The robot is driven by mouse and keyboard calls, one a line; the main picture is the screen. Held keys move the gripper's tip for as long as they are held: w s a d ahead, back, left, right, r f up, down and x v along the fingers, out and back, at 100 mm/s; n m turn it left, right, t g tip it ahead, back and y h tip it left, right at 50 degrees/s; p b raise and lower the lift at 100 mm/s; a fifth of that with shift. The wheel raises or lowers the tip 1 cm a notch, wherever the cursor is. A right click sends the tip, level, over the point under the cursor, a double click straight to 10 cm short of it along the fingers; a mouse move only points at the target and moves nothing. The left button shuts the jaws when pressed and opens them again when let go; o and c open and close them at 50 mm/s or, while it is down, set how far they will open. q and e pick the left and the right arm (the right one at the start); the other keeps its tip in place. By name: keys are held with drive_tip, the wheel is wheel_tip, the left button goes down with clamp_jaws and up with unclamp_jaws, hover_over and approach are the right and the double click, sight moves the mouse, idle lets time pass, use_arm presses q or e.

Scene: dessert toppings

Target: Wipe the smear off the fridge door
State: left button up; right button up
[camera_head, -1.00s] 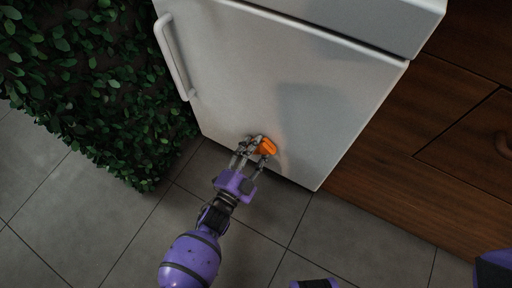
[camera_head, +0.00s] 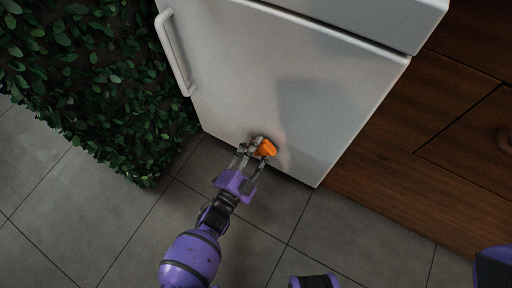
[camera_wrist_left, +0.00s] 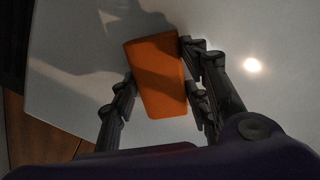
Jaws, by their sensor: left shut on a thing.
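The white fridge door (camera_head: 240,80) fills the middle of the head view, with its handle (camera_head: 174,52) at the left edge. My left gripper (camera_head: 258,150) is low at the door, shut on an orange sponge-like block (camera_head: 267,149). In the left wrist view the orange block (camera_wrist_left: 158,76) sits between the fingers, close against the white door (camera_wrist_left: 75,70); I cannot tell whether it touches. I can make out no clear smear; grey shadows lie on the door. My right gripper is not in view.
A leafy green hedge (camera_head: 85,90) stands left of the fridge. Wooden cabinets (camera_head: 440,140) stand to the right. Grey floor tiles (camera_head: 340,230) lie open in front. A bright light spot shows on the door in the left wrist view.

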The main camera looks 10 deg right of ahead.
sight(249, 131)
use_arm(q)
drive_tip(key=shift+w+d+r+n+t, duration=0.15)
drive_tip(key=shift+w+d+r, duration=0.25)
drive_tip(key=shift+d, duration=0.25)
drive_tip(key=shift+w+d+r+n+t, duration=0.15)
drive_tip(key=shift+w+d+r, duration=0.1)
drive_tip(key=shift+d+r, duration=0.3)
drive_tip(key=shift+o, duration=0.2)
drive_tip(key=shift+w+a+r, duration=0.15)
drive_tip(key=shift+w+a, duration=0.7)
drive_tip(key=shift+a, duration=0.3)
drive_tip(key=shift+w+a, duration=0.45)
drive_tip(key=shift+a, duration=0.3)
drive_tip(key=shift+w+a, duration=0.45)
drive_tip(key=shift+a, duration=0.25)
drive_tip(key=shift+c, duration=0.7)
drive_tip(key=shift+s+a, duration=0.35)
drive_tip(key=shift+s, duration=0.05)
drive_tip(key=shift+f+p+v, duration=0.15)
drive_tip(key=shift+p+v, duration=0.3)
drive_tip(key=shift+v, duration=0.85)
drive_tip(key=shift+f+p+v, duration=0.2)
drive_tip(key=shift+p+v, duration=0.2)
drive_tip(key=shift+v, duration=0.9)
drive_tip(key=shift+s+d, duration=0.15)
drive_tip(key=shift+s, duration=0.05)
drive_tip(key=shift+p+v, duration=0.35)
drive_tip(key=shift+v, duration=1.1)
drive_tip(key=shift+r, duration=0.1)
